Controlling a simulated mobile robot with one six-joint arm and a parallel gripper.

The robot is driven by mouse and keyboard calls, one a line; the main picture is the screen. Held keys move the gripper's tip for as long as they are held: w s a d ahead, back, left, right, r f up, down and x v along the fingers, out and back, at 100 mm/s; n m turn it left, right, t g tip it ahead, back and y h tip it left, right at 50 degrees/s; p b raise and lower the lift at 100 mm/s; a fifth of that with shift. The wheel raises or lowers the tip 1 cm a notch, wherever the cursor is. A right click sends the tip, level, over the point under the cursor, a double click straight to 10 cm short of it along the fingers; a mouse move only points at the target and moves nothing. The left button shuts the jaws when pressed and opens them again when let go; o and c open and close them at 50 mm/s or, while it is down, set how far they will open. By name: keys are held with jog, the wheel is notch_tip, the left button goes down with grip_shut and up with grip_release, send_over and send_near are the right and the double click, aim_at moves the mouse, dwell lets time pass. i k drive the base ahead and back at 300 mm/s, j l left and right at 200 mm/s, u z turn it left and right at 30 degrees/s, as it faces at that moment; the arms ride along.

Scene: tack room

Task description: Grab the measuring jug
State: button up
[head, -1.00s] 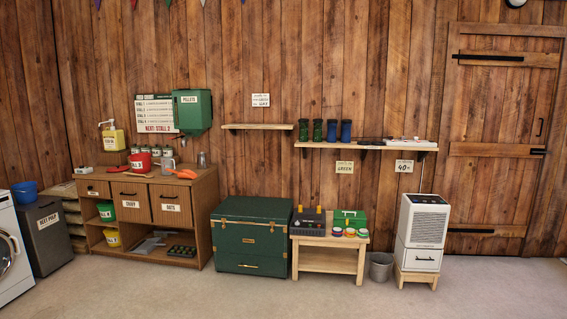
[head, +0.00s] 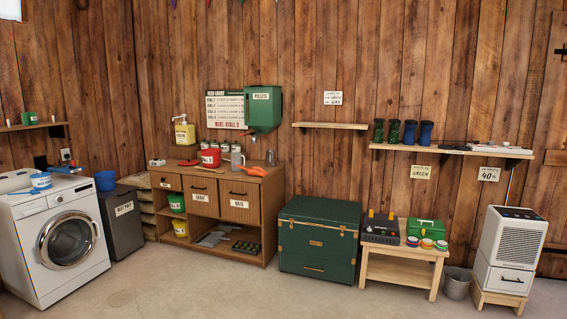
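A small grey jug with a handle (head: 237,161), which looks like the measuring jug, stands upright on top of the wooden cabinet (head: 232,209). A red pot (head: 211,158) stands to its left. An orange scoop-like thing (head: 255,171) lies to its right, with a small greyish cup or glass (head: 270,158) behind that. Markings on the jug are too small to see. My gripper is not in view.
A washing machine (head: 28,250) and a grey bin (head: 123,225) stand left of the cabinet. A green trunk (head: 318,235), a low wooden table (head: 398,265) and a white dehumidifier-like unit (head: 512,248) stand to the right. The floor (head: 200,295) in front is clear.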

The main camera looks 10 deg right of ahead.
aim_at(236, 157)
jog(key=i+j+u, duration=0.1)
jog(key=i+u, duration=0.3)
jog(key=i, duration=3)
jog(key=i+j+z, duration=0.25)
jog(key=i+z, duration=0.15)
jog(key=i, duration=0.45)
jog(key=i+j+z, duration=0.4)
jog(key=i, duration=0.45)
jog(key=i+j+z, duration=0.35)
jog(key=i+j, duration=0.35)
jog(key=i+j+z, duration=0.4)
jog(key=j, duration=0.2)
jog(key=i+j+z, duration=0.2)
jog(key=j, duration=0.15)
jog(key=i+j+z, duration=0.2)
jog(key=j, duration=0.2)
jog(key=j+z, duration=0.2)
jog(key=j, duration=0.2)
jog(key=i, duration=0.05)
